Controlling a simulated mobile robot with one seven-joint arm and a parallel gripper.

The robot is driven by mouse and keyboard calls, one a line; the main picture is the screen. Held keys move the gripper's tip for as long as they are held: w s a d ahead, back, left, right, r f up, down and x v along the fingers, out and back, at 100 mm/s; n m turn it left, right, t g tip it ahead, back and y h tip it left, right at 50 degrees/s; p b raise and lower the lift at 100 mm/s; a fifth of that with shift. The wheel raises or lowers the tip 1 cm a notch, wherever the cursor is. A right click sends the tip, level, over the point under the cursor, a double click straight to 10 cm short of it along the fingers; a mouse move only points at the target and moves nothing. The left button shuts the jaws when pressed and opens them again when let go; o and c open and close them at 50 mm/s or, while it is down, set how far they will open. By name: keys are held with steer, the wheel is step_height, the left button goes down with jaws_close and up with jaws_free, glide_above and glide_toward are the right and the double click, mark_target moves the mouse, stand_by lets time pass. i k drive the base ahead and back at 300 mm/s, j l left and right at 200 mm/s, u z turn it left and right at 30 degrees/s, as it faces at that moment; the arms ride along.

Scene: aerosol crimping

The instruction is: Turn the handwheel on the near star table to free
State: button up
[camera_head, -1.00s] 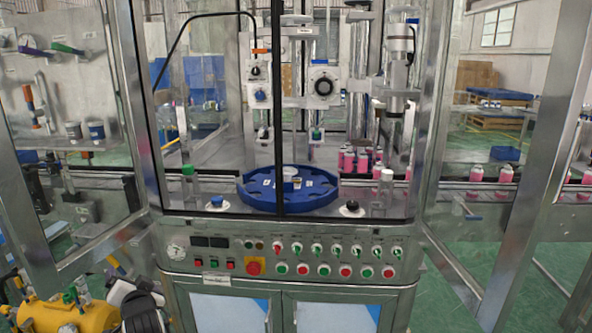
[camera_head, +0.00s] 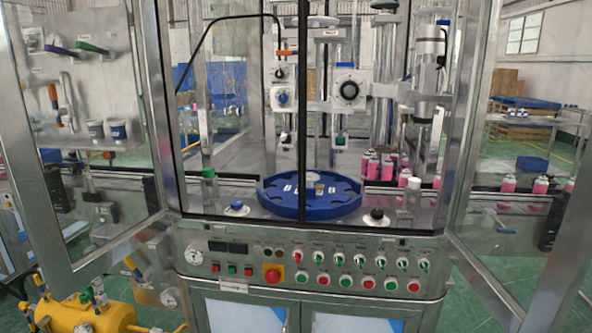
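The blue star table (camera_head: 268,204) lies flat on the steel deck behind the glass front, with notches around its rim and small labels on top. A small pale and brownish piece (camera_head: 320,188) sits near its middle. A blue knob (camera_head: 237,204) stands on the deck to its left and a black knob (camera_head: 376,214) to its right. My gripper is not in view.
Open framed glass doors stand at left (camera_head: 45,205) and right (camera_head: 470,195). A control panel (camera_head: 215,258) with buttons and a red emergency stop (camera_head: 272,274) runs below the deck. A yellow tank (camera_head: 85,318) is at lower left. Pink cans (camera_head: 506,182) stand on the right conveyor.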

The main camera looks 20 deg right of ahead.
mark_target(312, 176)
steer(key=i+j+z, duration=0.1)
steer(key=i+z, duration=0.25)
steer(key=i+j+z, duration=0.2)
steer(key=i+z, duration=0.2)
steer(key=i+j+z, duration=0.35)
steer(key=l, duration=0.05)
